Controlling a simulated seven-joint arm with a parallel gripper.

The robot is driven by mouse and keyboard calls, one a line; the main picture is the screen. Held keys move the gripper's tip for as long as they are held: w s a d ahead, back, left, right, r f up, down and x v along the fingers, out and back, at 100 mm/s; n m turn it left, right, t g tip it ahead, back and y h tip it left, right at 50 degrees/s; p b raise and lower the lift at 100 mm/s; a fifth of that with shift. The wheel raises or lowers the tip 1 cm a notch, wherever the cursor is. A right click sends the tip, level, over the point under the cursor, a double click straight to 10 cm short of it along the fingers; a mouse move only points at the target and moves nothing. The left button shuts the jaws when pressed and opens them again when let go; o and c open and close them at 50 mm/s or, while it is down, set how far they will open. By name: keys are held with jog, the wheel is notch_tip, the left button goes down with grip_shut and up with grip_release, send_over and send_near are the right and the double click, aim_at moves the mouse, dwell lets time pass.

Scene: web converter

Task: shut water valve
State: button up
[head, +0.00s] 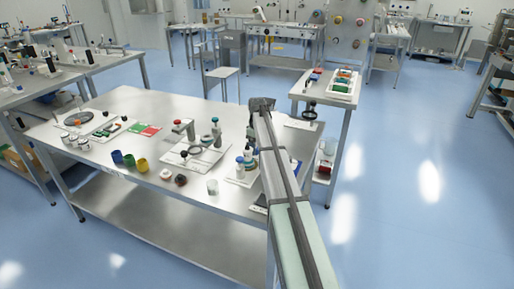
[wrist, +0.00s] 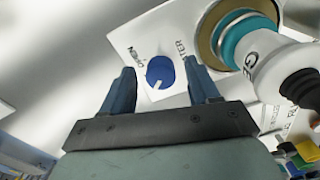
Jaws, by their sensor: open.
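The water valve shows in the wrist view as a round blue knob (wrist: 160,73) on a white plate (wrist: 150,25). The plate carries the printed words "OPEN" and, partly readable, "WATER". A white pointer line on the knob points down and slightly left in the picture. My gripper (wrist: 160,67) is open, with one dark blue finger on each side of the knob. I cannot tell whether the fingers touch it; small gaps seem to show. In the head view I cannot make out the knob, and my arm covers part of the table's right end.
A white cylinder with a teal band (wrist: 240,42) and black tip stands close to the right finger. Coloured blocks (wrist: 300,155) lie at lower right. The metal table (head: 110,190) holds several cups, bottles and trays left of my arm. Blue floor (head: 400,200) is clear at right.

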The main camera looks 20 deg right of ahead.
notch_tip(320, 180, up, 14)
jog(key=shift+f, duration=0.15)
dwell(0.4)
dwell(0.3)
